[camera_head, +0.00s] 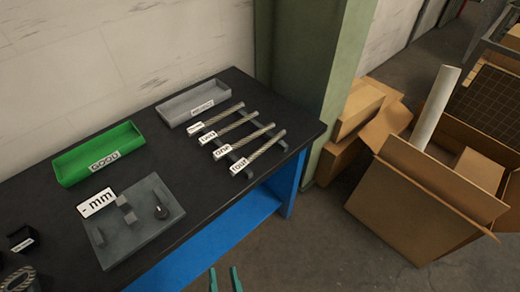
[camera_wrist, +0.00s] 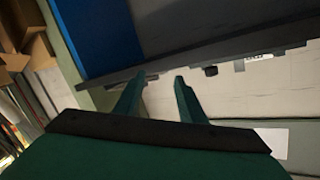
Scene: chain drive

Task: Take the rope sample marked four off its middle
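The rope sample marked four (camera_head: 262,150) is a pale twisted rod nearest the front right of the black table (camera_head: 225,210). Its label "four" is at its lower left end. It lies across grey rails beside samples marked one (camera_head: 247,137) and two (camera_head: 228,125), with another behind (camera_head: 217,117) whose label I cannot read. My gripper (camera_head: 225,272) has green fingers and is at the bottom of the head view, in front of the table and apart from the samples. In the wrist view my gripper (camera_wrist: 160,80) is open and empty; no sample shows there.
A green tray (camera_head: 62,177) labelled "good" and a grey tray (camera_head: 173,124) stand at the back. A grey measuring fixture (camera_head: 150,228) with a "- mm" display is left of the samples. A green pillar (camera_head: 338,85) and cardboard boxes (camera_head: 405,207) stand to the right.

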